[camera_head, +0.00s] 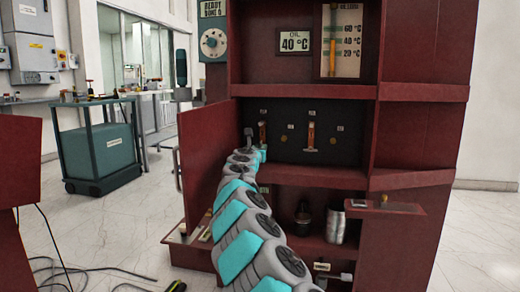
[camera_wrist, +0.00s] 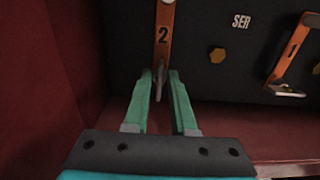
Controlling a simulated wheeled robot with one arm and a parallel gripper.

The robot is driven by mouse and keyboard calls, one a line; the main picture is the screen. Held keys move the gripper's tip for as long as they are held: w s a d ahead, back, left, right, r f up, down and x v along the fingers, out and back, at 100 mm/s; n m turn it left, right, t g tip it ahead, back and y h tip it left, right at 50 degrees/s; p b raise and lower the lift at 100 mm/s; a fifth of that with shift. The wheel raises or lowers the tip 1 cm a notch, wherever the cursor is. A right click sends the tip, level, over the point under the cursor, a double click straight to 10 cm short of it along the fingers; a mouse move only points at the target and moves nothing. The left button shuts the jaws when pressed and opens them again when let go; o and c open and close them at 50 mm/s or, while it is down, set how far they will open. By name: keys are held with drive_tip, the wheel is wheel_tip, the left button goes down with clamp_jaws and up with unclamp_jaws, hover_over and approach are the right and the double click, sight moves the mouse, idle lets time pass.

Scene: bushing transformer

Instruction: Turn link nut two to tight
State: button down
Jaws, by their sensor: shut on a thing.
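Link two is an orange strap marked 2 (camera_wrist: 163,38), upright on the dark panel in the wrist view; it also shows in the head view (camera_head: 263,132). Link nut two (camera_wrist: 160,84) is a small silver piece at the strap's lower end, between my fingers. My gripper (camera_wrist: 162,76) has its two green fingers on either side of the nut and is shut on it. How far the nut is turned cannot be told. In the head view my gripper (camera_head: 262,153) reaches the lower left of the panel, partly hidden by my arm.
Link one (camera_wrist: 289,50), another orange strap with a silver foot, is at the right. A brass hexagonal bolt (camera_wrist: 217,55) lies between the links under a SER label. The red cabinet wall (camera_wrist: 45,80) stands close at the left. A red shelf (camera_head: 310,178) runs below the panel.

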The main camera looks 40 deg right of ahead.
drive_tip(key=shift+f, duration=0.1)
drive_tip(key=m+b, duration=0.2)
drive_tip(key=m, duration=0.2)
drive_tip(key=shift+b, duration=0.35)
drive_tip(key=m+b, duration=0.1)
drive_tip(key=m, duration=0.3)
drive_tip(key=shift+s+d+m+b, duration=0.1)
drive_tip(key=shift+s+m+b, duration=0.05)
drive_tip(key=shift+m+b, duration=0.2)
drive_tip(key=m, duration=0.4)
drive_tip(key=shift+d, duration=0.1)
drive_tip(key=m, duration=0.5)
drive_tip(key=shift+s+f, duration=0.1)
drive_tip(key=shift+f, duration=0.05)
drive_tip(key=shift+m, duration=0.25)
drive_tip(key=c, duration=1)
unclamp_jaws()
